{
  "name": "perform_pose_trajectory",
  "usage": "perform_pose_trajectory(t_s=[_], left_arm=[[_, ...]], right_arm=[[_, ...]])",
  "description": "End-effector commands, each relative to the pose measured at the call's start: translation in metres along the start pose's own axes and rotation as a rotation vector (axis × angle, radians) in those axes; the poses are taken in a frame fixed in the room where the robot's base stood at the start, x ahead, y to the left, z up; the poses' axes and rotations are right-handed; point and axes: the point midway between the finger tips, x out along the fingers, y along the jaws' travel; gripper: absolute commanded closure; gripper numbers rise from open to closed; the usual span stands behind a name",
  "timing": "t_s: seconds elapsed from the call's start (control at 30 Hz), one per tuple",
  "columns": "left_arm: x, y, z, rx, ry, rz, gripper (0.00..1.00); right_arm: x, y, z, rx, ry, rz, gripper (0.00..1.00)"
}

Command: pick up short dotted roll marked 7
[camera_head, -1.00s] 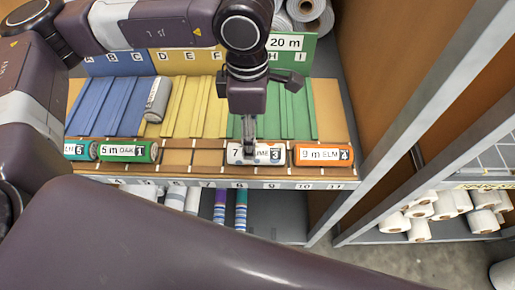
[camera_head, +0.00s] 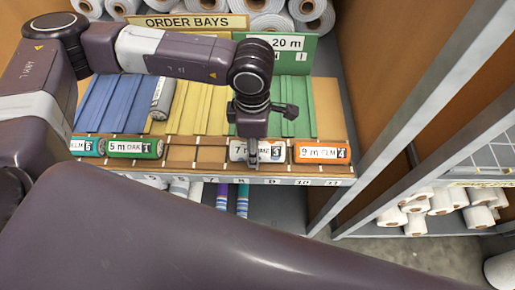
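A short white roll marked 7 m (camera_head: 238,150) with a 3 tag at its right end lies on the front ledge of the rack. Part of its lettering is hidden by my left gripper (camera_head: 252,158). That arm comes in from the left, and its gripper points down at the middle of the roll, with the fingertips over its label. Whether the fingers are spread or closed around the roll is not clear. The roll still lies at ledge height. My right gripper is not in view.
An orange 9 m ELM roll (camera_head: 322,153) lies just right, and a green 5 m OAK roll (camera_head: 135,148) further left on the ledge. A grey roll (camera_head: 162,98) lies on the sloped bays. A dark link of mine fills the bottom. White rolls (camera_head: 440,203) sit at right.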

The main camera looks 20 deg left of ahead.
Motion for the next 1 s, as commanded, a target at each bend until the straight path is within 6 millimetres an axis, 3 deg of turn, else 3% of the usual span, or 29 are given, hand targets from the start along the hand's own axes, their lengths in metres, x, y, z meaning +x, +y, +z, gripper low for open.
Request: perform_pose_trajectory(t_s=[0.03,0.27,0.67,0.87,1.0], left_arm=[[0.000,0.000,0.000,0.000,0.000,0.000,0.64],[-0.001,0.000,0.000,0.000,0.000,0.000,0.89],[-0.009,0.001,0.001,0.000,-0.002,0.003,0.89],[-0.038,0.002,0.001,0.001,-0.004,0.006,0.89],[-0.074,0.002,0.002,0.001,-0.006,0.008,0.89]], right_arm=[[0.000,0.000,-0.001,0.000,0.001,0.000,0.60],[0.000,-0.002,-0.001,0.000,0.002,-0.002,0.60],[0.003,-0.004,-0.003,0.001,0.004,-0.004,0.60],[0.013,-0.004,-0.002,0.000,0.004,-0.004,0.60],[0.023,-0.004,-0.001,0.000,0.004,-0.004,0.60]])
